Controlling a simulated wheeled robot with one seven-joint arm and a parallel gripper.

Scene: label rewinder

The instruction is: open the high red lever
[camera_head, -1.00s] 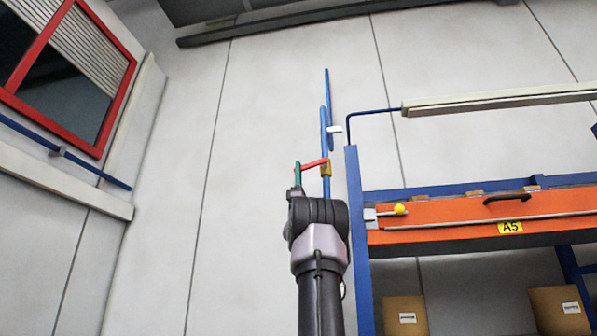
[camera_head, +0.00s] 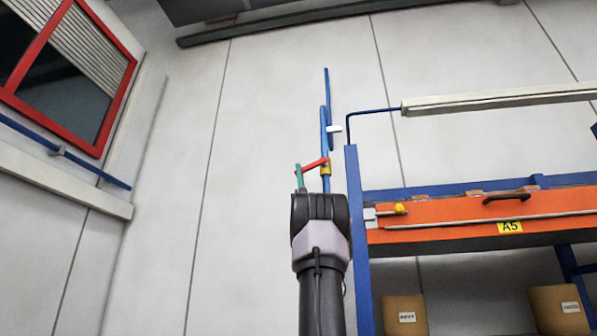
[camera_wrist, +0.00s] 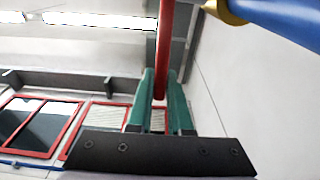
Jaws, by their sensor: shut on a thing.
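The red lever (camera_head: 313,164) sits high on a blue pipe (camera_head: 325,128), at a yellow valve body (camera_head: 325,169). In the wrist view the red lever (camera_wrist: 163,50) hangs down between the green fingers of my gripper (camera_wrist: 160,85). The blue pipe and a brass-yellow collar (camera_wrist: 226,10) show at its upper right. My gripper (camera_head: 300,176) is shut on the lever's free end, to the left of the pipe. The exact contact is partly hidden by the fingers.
A blue-framed rack with an orange beam (camera_head: 450,218) marked A5 stands close to the right of my arm. Cardboard boxes (camera_head: 405,312) are below it. A red-framed window (camera_head: 65,75) is at the left. The grey wall (camera_head: 250,120) left of the pipe is clear.

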